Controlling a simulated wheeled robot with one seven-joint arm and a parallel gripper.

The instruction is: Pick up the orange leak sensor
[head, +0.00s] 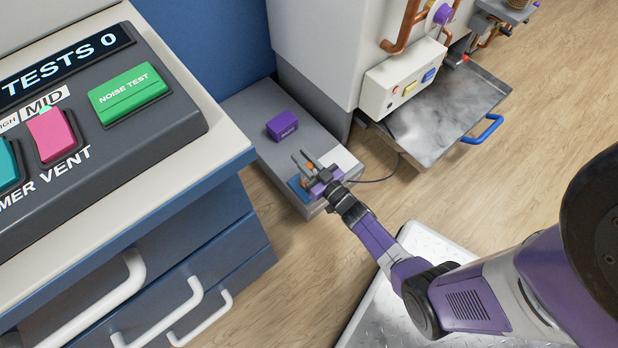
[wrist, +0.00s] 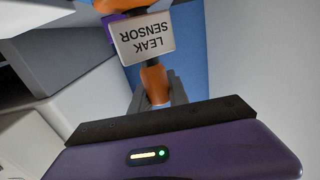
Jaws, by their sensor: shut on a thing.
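The orange leak sensor (wrist: 154,82) shows in the wrist view, with a white label reading "LEAK SENSOR" upside down on it. A small orange part of it (head: 310,165) shows between my fingers in the head view. My gripper (head: 306,161) is shut on the sensor, over the near end of the low grey platform (head: 247,108). My fingers and wrist hide much of the sensor in the head view. I cannot tell whether it touches the surface below. A blue patch (head: 297,187) lies beneath the gripper.
A purple box (head: 282,125) sits on the platform behind my gripper. A cabinet with copper pipes and a metal tray (head: 440,120) with a blue handle stand to the right. A control console (head: 100,120) on blue drawers fills the left. Wooden floor is open between.

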